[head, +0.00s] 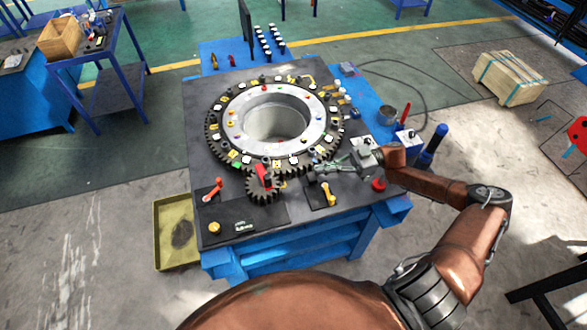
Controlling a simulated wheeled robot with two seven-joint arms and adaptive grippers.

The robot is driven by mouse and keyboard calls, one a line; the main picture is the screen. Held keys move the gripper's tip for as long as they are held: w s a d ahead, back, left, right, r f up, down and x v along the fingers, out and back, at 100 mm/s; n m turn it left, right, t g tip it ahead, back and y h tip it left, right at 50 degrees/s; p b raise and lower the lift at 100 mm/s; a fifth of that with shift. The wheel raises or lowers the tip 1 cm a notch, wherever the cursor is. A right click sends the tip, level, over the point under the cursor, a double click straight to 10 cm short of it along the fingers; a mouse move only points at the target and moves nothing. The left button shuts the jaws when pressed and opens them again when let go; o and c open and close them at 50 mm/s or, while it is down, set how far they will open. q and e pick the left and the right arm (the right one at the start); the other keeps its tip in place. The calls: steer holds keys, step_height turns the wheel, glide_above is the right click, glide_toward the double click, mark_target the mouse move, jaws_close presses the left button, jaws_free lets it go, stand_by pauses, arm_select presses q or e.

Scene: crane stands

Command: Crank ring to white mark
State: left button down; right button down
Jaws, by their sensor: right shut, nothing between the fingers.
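A dark toothed ring (216,151) with coloured pieces around its top lies flat on the workbench, around a grey hub with an open centre. A small dark pinion gear (265,188) sits at the ring's near edge and carries a red crank part (263,174). Several pale or white marks show on the ring, too small to tell apart. My right gripper (316,176) reaches in from the right, shut and empty, just right of the pinion and above the bench near the ring's near edge. A clear gap separates it from the red crank. My left gripper is not in view.
A red-handled lever (213,190) and a yellow lever (327,192) stand on the bench's near side. A yellow tray (166,235) lies left below.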

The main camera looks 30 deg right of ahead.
steer(key=p+x, duration=0.3)
steer(key=x, duration=1)
steer(key=shift+a, duration=0.25)
steer(key=shift+a, duration=0.1)
steer(key=s+d+b, duration=0.1)
steer(key=s+d, duration=0.5)
steer(key=d, duration=0.4)
steer(key=shift+d, duration=0.35)
steer(key=shift+s+a, duration=0.1)
